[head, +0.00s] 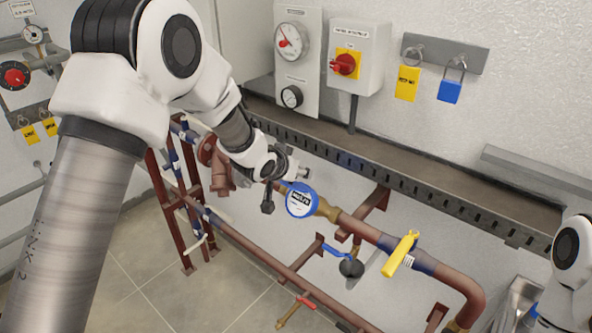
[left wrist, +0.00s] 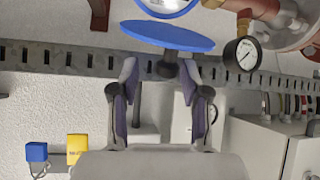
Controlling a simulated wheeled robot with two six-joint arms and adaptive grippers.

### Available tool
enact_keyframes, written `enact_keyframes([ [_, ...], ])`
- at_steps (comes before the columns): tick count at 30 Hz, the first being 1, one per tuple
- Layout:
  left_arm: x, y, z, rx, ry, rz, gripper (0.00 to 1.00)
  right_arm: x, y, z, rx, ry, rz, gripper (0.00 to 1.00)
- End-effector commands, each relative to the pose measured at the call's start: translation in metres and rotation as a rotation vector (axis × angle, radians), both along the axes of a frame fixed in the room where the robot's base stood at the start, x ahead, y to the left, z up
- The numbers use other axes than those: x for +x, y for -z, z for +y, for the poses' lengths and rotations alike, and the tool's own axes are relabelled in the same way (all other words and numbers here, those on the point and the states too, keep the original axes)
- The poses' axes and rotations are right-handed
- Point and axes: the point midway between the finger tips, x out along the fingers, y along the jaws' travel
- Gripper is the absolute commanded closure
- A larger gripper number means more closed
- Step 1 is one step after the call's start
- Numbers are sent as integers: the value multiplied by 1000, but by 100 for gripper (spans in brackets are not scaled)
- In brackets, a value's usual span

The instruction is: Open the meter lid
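The round meter (head: 300,200) has a blue rim and a white face with dark lettering, and sits on the pipe in the middle of the head view. In the left wrist view part of its blue-rimmed face (left wrist: 165,5) shows at the top edge. A flat blue disc (left wrist: 168,36), which looks like the meter lid, shows nearly edge-on beside it, with a dark stub (left wrist: 165,67) below. My left gripper (left wrist: 160,72) is open, its fingertips on either side of the stub with gaps visible. It also shows just left of the meter (head: 287,188). My right gripper is not in view.
A dark slotted rail (head: 390,170) runs along the wall above. A pressure gauge (left wrist: 246,53) shows right of the disc in the wrist view.

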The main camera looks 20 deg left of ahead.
Motion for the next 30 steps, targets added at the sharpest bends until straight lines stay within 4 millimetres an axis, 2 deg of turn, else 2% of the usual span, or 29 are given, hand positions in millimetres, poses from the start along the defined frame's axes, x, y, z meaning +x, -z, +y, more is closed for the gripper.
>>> enact_keyframes([
  [5, -7, -8, 2, -2, -1, -2, 54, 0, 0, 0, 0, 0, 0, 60],
  [15, -69, -59, 10, -1, -1, -1, 54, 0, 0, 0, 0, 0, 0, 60],
  [18, -81, -70, 12, 1, 1, 0, 54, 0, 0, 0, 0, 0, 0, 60],
  [22, -89, -75, 13, 1, 1, 2, 54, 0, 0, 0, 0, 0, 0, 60],
  [30, -89, -75, 13, 2, 1, 2, 54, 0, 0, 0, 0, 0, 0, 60],
])
